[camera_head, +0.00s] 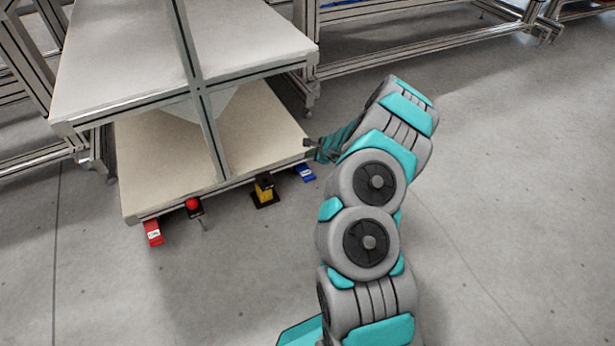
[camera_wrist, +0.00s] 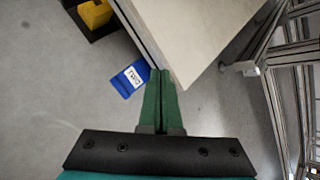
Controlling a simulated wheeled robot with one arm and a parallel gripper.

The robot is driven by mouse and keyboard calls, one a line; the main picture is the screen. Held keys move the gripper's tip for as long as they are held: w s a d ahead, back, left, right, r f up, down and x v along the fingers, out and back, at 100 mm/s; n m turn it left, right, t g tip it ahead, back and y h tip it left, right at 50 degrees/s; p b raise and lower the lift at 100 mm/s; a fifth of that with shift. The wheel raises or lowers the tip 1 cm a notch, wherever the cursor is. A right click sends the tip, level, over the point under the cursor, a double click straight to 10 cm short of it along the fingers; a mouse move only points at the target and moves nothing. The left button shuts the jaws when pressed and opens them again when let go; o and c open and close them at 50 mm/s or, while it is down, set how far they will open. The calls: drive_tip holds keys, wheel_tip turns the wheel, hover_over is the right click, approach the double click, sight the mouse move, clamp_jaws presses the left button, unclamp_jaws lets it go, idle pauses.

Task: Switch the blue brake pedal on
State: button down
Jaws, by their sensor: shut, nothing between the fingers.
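The blue brake pedal (camera_head: 305,173) lies on the floor at the front right corner of the low shelf. In the wrist view the blue pedal (camera_wrist: 129,79) shows a white label with dark lettering, and its far part is hidden under the shelf edge. My gripper (camera_head: 308,143) is above the shelf corner in the head view. In the wrist view my gripper (camera_wrist: 161,72) has its two green fingers together and empty. Their tips are just right of the pedal, by the shelf corner. I cannot tell whether they touch anything.
The low shelf (camera_head: 262,130) stands under a white tabletop (camera_head: 120,50). Along its front edge are a yellow and black device (camera_head: 264,190), a red button (camera_head: 192,205) and a red pedal (camera_head: 153,233). Grey floor in front is clear.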

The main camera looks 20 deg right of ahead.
drive_tip(key=b, duration=0.3)
hover_over(309, 176)
drive_tip(key=f, duration=0.6)
drive_tip(key=shift+s+f, duration=0.3)
drive_tip(key=shift+f, duration=0.1)
drive_tip(key=shift+d+f+b, duration=0.1)
drive_tip(key=shift+f+b, duration=0.4)
drive_tip(key=shift+f, duration=0.1)
idle(0.9)
drive_tip(key=shift+f+b, duration=0.4)
drive_tip(key=shift+b, duration=0.1)
drive_tip(key=shift+f+b, duration=1.2)
drive_tip(key=shift+f, duration=0.4)
idle(1.4)
drive_tip(key=shift+r, duration=0.1)
drive_tip(key=shift+r+p, duration=0.9)
drive_tip(key=shift+r, duration=1.05)
